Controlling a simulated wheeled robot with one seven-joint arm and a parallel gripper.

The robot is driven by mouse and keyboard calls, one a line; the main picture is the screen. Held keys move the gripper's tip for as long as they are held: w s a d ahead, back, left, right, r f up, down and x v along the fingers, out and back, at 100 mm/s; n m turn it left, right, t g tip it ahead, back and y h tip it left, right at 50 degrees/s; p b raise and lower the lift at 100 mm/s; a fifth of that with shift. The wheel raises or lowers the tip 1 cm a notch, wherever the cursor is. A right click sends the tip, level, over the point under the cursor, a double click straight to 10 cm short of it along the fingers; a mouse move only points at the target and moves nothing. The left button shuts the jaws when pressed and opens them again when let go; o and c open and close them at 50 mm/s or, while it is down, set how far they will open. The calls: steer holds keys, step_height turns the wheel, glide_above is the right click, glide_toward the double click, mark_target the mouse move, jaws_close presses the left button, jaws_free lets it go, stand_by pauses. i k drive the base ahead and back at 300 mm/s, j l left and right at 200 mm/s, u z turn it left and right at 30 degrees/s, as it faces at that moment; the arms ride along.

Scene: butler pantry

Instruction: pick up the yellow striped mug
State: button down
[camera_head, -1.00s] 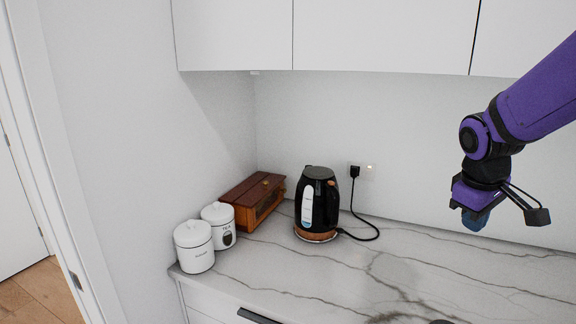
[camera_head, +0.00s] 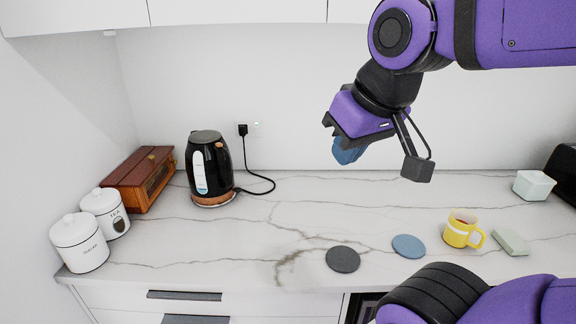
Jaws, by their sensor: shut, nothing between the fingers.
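The yellow striped mug (camera_head: 458,234) stands upright on the marble counter at the right. It is yellow with a pale band, and its handle points right. Something dark red-brown shows inside it. My gripper (camera_head: 347,152) hangs above the counter, up and to the left of the mug and well apart from it.
A dark round coaster (camera_head: 342,259) and a blue one (camera_head: 408,246) lie left of the mug. A pale green block (camera_head: 510,242) lies close to its right. A pale tub (camera_head: 534,185), kettle (camera_head: 210,168), wooden box (camera_head: 139,178) and canisters (camera_head: 79,243) stand around. Cabinets hang above.

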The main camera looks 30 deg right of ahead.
mark_target(461, 224)
steer(key=z, duration=1.85)
